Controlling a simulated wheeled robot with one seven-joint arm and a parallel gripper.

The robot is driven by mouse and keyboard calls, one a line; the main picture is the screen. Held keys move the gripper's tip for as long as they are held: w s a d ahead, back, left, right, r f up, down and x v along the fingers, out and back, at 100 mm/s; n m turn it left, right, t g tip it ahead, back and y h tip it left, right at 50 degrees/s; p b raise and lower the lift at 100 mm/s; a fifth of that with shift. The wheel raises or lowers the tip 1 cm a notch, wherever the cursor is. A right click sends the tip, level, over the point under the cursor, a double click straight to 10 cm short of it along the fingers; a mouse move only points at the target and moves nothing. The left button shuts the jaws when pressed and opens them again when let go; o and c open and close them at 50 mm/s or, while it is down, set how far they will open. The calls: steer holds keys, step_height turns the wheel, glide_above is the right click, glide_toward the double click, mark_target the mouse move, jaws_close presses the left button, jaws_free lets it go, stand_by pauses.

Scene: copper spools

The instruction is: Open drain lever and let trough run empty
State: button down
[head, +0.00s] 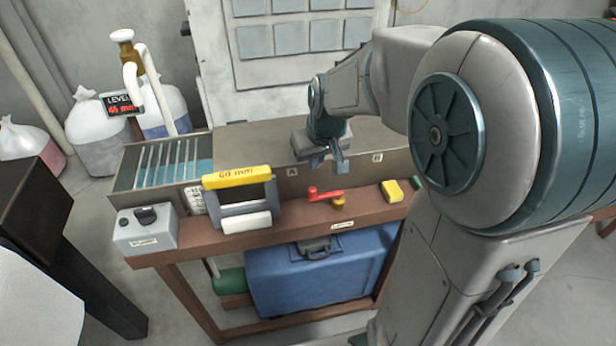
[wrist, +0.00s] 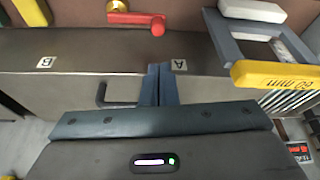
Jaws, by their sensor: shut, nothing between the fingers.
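The drain lever (head: 325,195) has a red handle on a brass valve, low at the trough's front; its handle points left in the head view. It also shows at the top of the wrist view (wrist: 135,18). The trough (head: 235,140) is a long grey metal box, covered on the right; at its left end blue liquid shows under bars. A level display (head: 122,103) shows red digits, seemingly 65 mm.
A grey frame with a yellow "60 mm" bar (head: 237,176) and white roller stands left of the lever. A grey switch box (head: 146,230) sits at the bench's left end. A yellow block (head: 391,191) lies right of the lever. A blue case (head: 310,270) is below.

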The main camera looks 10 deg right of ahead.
steer(key=shift+p+x, duration=0.45)
steer(key=shift+x, duration=4.55)
steer(key=shift+s+d+f+b, duration=0.1)
steer(key=shift+s+f+b, duration=0.1)
steer(key=shift+b, duration=0.35)
